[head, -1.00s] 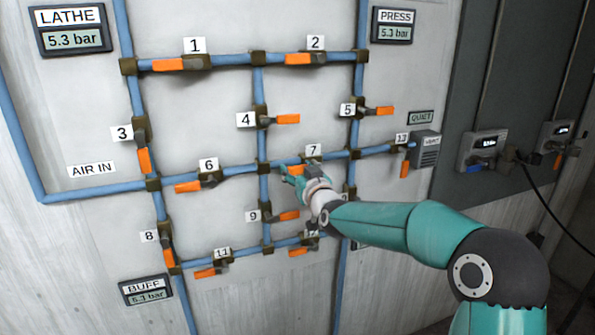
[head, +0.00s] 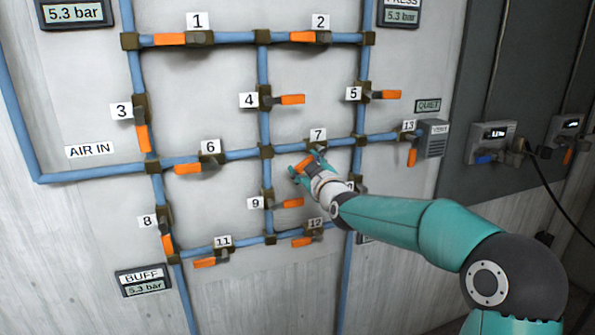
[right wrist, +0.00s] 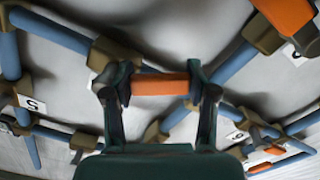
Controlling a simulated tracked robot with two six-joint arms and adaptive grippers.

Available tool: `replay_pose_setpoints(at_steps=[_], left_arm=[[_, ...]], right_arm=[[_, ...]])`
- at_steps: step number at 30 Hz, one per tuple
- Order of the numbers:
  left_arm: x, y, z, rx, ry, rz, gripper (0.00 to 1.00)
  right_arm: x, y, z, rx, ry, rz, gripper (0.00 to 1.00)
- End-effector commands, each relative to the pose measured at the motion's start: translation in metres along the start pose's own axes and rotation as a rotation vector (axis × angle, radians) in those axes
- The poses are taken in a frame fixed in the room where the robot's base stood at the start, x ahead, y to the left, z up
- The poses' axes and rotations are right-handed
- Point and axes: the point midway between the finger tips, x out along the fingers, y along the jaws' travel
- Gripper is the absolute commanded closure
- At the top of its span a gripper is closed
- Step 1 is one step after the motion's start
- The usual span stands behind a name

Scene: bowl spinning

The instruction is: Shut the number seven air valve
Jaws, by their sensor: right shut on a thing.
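The number seven valve (head: 318,147) sits on the blue pipe in the middle row, under its "7" label (head: 318,135). Its orange handle (head: 303,164) slants down and to the left, off the line of the pipe. My right gripper (head: 306,167) is shut on this handle, its fingers partly hiding it in the head view. In the right wrist view the orange handle (right wrist: 160,85) lies crosswise between the two dark fingers of my right gripper (right wrist: 160,92). My left gripper is not in view.
Valve 6 (head: 190,168) is to the left and valve 13 (head: 411,156) to the right. The PRESS gauge (head: 401,15) and BUFF gauge (head: 143,283) read 5.3 bar.

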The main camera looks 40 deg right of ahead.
Motion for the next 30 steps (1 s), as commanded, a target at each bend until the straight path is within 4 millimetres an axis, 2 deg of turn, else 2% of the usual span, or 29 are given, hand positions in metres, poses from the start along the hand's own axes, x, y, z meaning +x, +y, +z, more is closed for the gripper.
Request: replay_pose_setpoints(at_steps=[1, 18, 30], left_arm=[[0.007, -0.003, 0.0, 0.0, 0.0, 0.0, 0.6], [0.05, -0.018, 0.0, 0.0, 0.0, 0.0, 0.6], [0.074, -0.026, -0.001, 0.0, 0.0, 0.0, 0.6]], right_arm=[[0.0, -0.002, 0.006, -0.045, 0.001, 0.001, 1.0], [-0.001, 0.007, 0.035, -0.588, -0.003, -0.001, 1.0], [0.0, 0.017, 0.047, -0.9, -0.005, -0.007, 1.0]])
